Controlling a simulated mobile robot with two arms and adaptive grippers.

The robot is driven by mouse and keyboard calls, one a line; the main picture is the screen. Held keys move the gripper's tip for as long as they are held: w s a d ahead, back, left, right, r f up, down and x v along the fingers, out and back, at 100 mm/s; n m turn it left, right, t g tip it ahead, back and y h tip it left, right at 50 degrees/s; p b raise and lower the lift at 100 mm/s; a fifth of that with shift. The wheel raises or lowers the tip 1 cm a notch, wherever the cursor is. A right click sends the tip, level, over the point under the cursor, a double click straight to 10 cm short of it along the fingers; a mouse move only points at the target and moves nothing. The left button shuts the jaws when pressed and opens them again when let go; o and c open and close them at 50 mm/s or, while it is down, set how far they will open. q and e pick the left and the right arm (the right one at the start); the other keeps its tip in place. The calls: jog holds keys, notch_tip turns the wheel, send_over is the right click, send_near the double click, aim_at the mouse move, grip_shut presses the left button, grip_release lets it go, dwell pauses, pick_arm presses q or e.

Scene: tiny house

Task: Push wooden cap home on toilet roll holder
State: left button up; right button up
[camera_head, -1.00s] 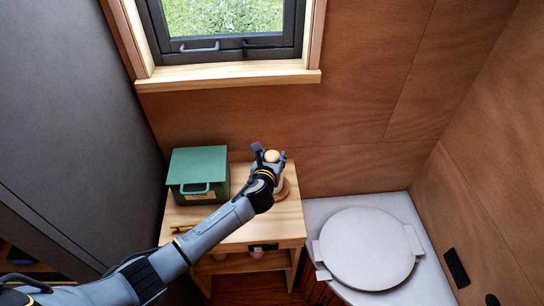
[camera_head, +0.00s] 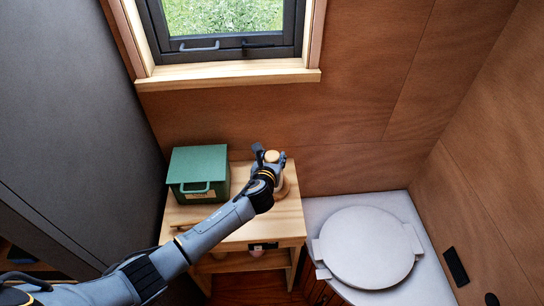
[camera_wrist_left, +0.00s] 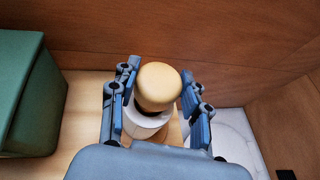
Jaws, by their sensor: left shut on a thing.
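The pale wooden cap (camera_head: 272,157) is between the fingers of my left gripper (camera_head: 270,156), over the small wooden table. In the left wrist view the rounded cap (camera_wrist_left: 158,85) sits above a white toilet roll (camera_wrist_left: 148,122), between the two blue-grey fingers. The left gripper (camera_wrist_left: 160,100) is shut on the cap. The holder's wooden base (camera_head: 284,188) shows partly behind my wrist. The seam between cap and holder is hidden, so I cannot tell how far the cap sits in. My right gripper is not in view.
A green lidded box (camera_head: 198,172) stands left of the gripper on the wooden table (camera_head: 235,240). The toilet with its round lid (camera_head: 367,248) is to the right. A brown wooden wall and a window (camera_head: 225,25) are behind. The tabletop's front is mostly clear.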

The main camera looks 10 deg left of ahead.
pick_arm(q)
jog(key=shift+f+b, duration=0.75)
jog(key=shift+f, duration=0.35)
jog(key=o, duration=1.1)
jog(key=shift+c, duration=0.2)
jog(key=v, duration=1.2)
